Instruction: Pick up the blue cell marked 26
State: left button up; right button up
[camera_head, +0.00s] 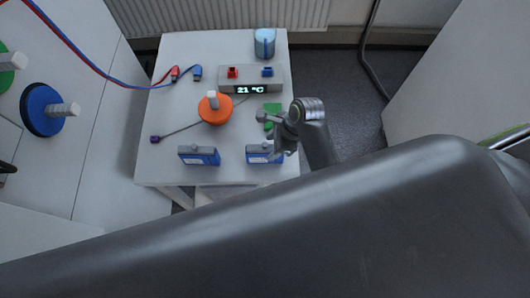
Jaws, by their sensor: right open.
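Two blue cells with grey tops and white labels stand near the front edge of the small white table. One cell (199,156) is on the left and the other cell (259,154) is on the right. The label marks are too small to read, so I cannot tell which one is 26. My right gripper (274,134) is open, close to the right cell and partly over its right end. I cannot tell whether it touches the cell. My left gripper is not in view.
My large grey arm crosses the foreground.

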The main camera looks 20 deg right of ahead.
aim_at(265, 154)
jog(key=shift+p+x, duration=0.4)
jog(key=shift+x, duration=0.6)
jog(key=shift+p+x, duration=0.35)
jog(key=shift+x, duration=1.55)
jog(key=shift+w, duration=0.15)
jog(key=shift+r, duration=0.1)
grip_shut()
